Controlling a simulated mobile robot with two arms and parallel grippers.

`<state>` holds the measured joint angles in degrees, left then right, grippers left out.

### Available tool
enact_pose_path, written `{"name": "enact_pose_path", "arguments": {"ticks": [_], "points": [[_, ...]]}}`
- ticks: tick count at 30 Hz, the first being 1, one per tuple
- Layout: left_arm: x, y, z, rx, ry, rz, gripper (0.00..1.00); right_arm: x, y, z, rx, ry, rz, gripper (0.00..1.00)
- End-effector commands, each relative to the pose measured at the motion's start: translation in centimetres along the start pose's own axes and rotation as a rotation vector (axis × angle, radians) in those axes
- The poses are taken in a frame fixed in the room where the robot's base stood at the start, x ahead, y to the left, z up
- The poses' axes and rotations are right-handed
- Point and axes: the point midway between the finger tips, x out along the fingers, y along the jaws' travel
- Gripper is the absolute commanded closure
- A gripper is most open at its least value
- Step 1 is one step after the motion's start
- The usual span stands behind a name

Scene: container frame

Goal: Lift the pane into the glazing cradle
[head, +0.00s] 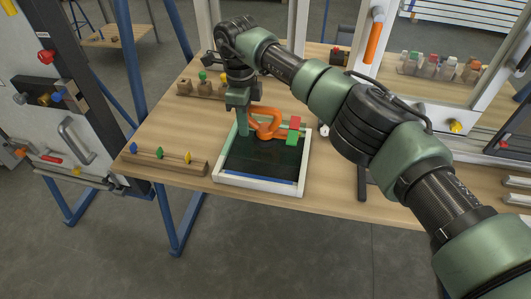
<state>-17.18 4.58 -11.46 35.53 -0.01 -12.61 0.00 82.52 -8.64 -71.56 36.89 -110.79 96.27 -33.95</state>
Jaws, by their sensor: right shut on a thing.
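My right gripper (246,121) comes down from above at the left end of an orange looped handle (265,124) and appears shut on it. The handle is over a dark panel (262,160), which may be the pane. The panel lies inside a white rectangular frame (254,190) on the wooden table. A red and green block (294,131) stands at the panel's right side. The gripper hides part of the handle, and I cannot tell whether the handle touches the panel. I cannot make out the cradle for certain. My left gripper is out of view.
A wooden rack with coloured pegs (164,162) lies left of the frame. Another peg rack (203,90) stands behind. Bottles (430,68) stand on a shelf at the back right. White uprights rise behind the table (335,190), which has bare room right of the frame.

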Motion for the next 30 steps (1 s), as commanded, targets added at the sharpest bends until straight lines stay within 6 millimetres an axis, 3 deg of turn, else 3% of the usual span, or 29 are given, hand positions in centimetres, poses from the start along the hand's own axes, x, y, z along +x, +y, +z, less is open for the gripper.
{"name": "enact_pose_path", "arguments": {"ticks": [30], "points": [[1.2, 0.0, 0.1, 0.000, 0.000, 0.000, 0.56, 1.9, -0.1, 0.0, 0.000, 0.000, -0.002, 1.00]]}}
